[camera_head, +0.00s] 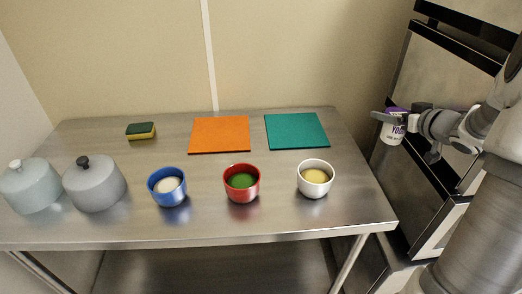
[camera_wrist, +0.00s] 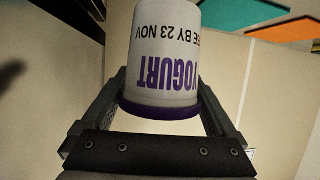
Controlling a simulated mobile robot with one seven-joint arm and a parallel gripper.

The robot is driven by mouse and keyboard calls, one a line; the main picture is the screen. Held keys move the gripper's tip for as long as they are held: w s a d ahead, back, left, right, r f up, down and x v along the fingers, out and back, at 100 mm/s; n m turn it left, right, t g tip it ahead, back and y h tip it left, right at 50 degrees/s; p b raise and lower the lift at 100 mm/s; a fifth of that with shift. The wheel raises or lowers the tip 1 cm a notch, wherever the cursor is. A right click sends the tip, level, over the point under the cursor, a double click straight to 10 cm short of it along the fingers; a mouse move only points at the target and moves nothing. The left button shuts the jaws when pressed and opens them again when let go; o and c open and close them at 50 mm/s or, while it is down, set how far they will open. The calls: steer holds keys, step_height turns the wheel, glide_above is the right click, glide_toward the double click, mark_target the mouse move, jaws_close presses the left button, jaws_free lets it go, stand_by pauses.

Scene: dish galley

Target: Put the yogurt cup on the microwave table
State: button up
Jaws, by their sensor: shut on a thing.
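The yogurt cup is white with purple lettering and a purple rim. In the head view the yogurt cup (camera_head: 393,131) is held in the air to the right of the metal table (camera_head: 215,218), in front of the dark appliance stack. My gripper (camera_head: 398,118) is shut on it. In the wrist view the yogurt cup (camera_wrist: 164,58) fills the upper middle, between the two fingers of my gripper (camera_wrist: 160,95), and its lettering appears upside down. I cannot tell which surface is the microwave table, and no microwave is clearly visible.
On the table are an orange mat (camera_head: 220,134), a teal mat (camera_head: 296,130), a sponge (camera_head: 141,131), a blue bowl (camera_head: 167,198), a red bowl (camera_head: 242,196), a white bowl (camera_head: 315,188) and two lidded pots (camera_head: 94,186). The tall appliance stack (camera_head: 440,70) stands at the right.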

steer(key=shift+s+a+f+b, duration=0.85)
steer(key=shift+a+f+b, duration=0.35)
steer(key=shift+a+f, duration=0.6)
steer(key=shift+s+a+f+b, duration=0.85)
steer(key=shift+a+f+b, duration=0.3)
steer(key=shift+a+f, duration=0.65)
steer(key=shift+s+a+f+b, duration=0.85)
steer(key=shift+a+f+b, duration=0.35)
steer(key=shift+a+f, duration=0.55)
steer(key=shift+d+f, duration=0.1)
steer(key=shift+f, duration=0.25)
steer(key=o, duration=1.2)
steer(key=shift+r, duration=0.1)
steer(key=shift+s+r, duration=0.1)
steer(key=shift+r, duration=0.2)
steer(key=p+v, duration=0.3)
steer(key=v, duration=0.8)
steer(key=shift+s+d+r, duration=0.1)
steer(key=shift+s, duration=0.3)
